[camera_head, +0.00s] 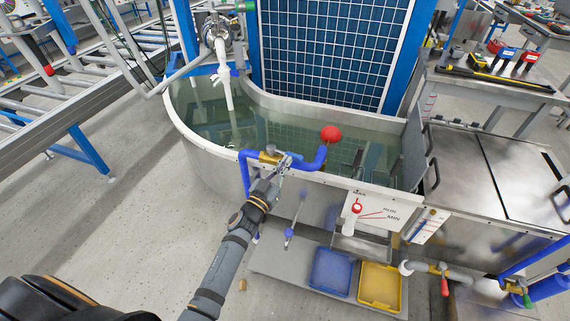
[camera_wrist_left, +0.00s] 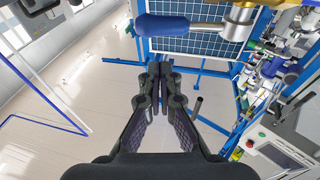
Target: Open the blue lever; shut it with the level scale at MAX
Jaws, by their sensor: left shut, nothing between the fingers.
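In the head view my left gripper (camera_head: 278,164) is shut and empty at the tank's front rim, close beside a brass valve (camera_head: 268,157) on a blue pipe (camera_head: 313,164). The left wrist view shows its closed fingers (camera_wrist_left: 158,70). Above the fingertips there, apart from them, a blue grip (camera_wrist_left: 165,26) on a metal stem appears to be the blue lever. In the head view I cannot separate the lever from gripper and pipe. The white level scale (camera_head: 378,213) on the tank front has a red round marker (camera_head: 357,208) just below the top mark. My right gripper is not in view.
The water tank (camera_head: 186,128) holds a red ball float (camera_head: 330,133). A white spout (camera_head: 225,88) hangs over the water. Blue (camera_head: 330,272) and yellow (camera_head: 380,286) bins stand below the scale. A red-handled valve (camera_head: 444,285) is at right. Floor at left is clear.

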